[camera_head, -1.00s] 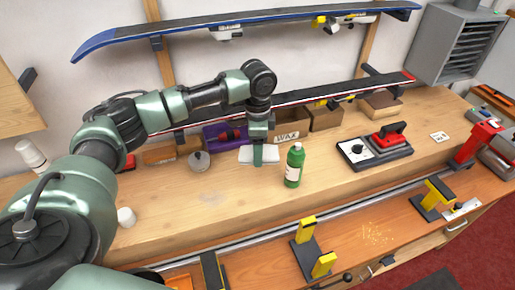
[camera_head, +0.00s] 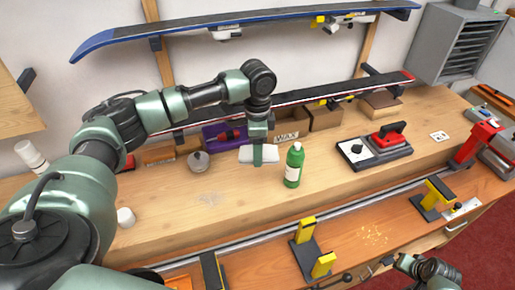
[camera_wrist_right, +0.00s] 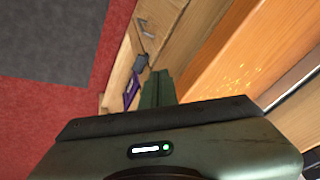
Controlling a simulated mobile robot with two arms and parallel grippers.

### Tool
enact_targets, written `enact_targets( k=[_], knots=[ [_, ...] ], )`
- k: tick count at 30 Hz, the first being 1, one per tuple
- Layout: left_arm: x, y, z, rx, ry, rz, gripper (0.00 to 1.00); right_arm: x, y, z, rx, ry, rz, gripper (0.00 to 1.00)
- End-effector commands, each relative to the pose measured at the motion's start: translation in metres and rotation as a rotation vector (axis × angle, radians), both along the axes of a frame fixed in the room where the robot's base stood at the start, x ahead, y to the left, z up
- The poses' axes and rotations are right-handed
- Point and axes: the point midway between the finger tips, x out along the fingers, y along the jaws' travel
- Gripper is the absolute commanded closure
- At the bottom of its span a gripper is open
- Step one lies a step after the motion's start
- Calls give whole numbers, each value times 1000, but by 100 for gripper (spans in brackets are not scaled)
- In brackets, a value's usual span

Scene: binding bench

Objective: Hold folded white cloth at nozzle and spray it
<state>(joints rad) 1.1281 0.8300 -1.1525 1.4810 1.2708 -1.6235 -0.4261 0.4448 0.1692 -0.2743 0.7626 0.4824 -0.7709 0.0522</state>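The folded white cloth (camera_head: 273,147) lies on the raised back shelf of the bench, at mid-picture in the head view. My left gripper (camera_head: 258,163) points down in front of the cloth and covers part of it. Its fingers are seen edge-on, so I cannot tell whether they grip the cloth. My right arm shows at the bottom right of the head view. In the right wrist view, my right gripper (camera_wrist_right: 158,88) has its fingers together with nothing between them.
A grey round pot (camera_head: 198,160) and a purple box (camera_head: 212,136) stand left of the cloth. Yellow-topped clamps (camera_head: 305,232) rise from the lower bench.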

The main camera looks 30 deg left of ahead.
Motion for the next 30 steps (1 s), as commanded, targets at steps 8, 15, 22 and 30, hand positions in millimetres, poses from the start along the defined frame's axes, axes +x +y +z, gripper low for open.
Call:
enact_targets(
  k=[8, 15, 22, 30],
  knots=[
    [0, 0, 0, 0, 0, 0, 71, 70, 91, 88, 91, -80, 203, 100],
    [0, 0, 0, 0, 0, 0, 71, 99, 181, 162, 139, -155, 446, 100],
    [0, 0, 0, 0, 0, 0, 71, 107, 267, 238, 160, -245, 712, 100],
    [0, 0, 0, 0, 0, 0, 71, 93, 361, 330, 150, -366, 1053, 100]
  ],
)
